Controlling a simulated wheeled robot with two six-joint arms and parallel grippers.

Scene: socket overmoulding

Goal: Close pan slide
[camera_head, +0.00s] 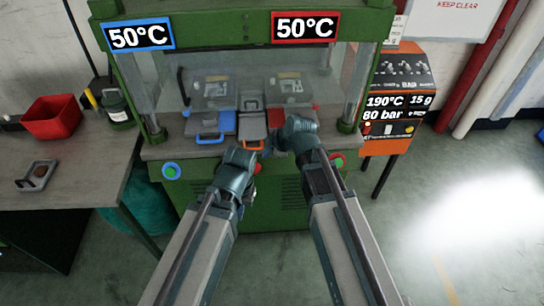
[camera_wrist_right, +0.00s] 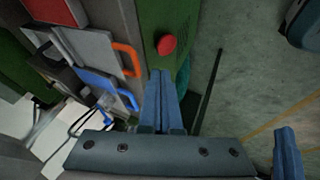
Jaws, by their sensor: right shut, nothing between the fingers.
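The press holds two mould slides and a narrow middle pan (camera_head: 252,124). The middle pan has an orange handle (camera_head: 250,146) at its front. The left slide has a blue handle (camera_head: 209,139); the right one (camera_head: 290,95) has red parts, and my right arm partly covers its front. In the right wrist view the orange handle (camera_wrist_right: 132,58) and blue handle (camera_wrist_right: 112,84) lie left of my shut, empty right gripper (camera_wrist_right: 160,98). In the head view that gripper (camera_head: 268,147) is just right of the orange handle; contact is unclear.
The green press frame (camera_head: 150,130) has posts on both sides and a red button (camera_head: 337,162). A grey table (camera_head: 70,175) with a red bin (camera_head: 52,116) is at left. An orange control cabinet (camera_head: 395,100) stands at right. Open floor lies at front right.

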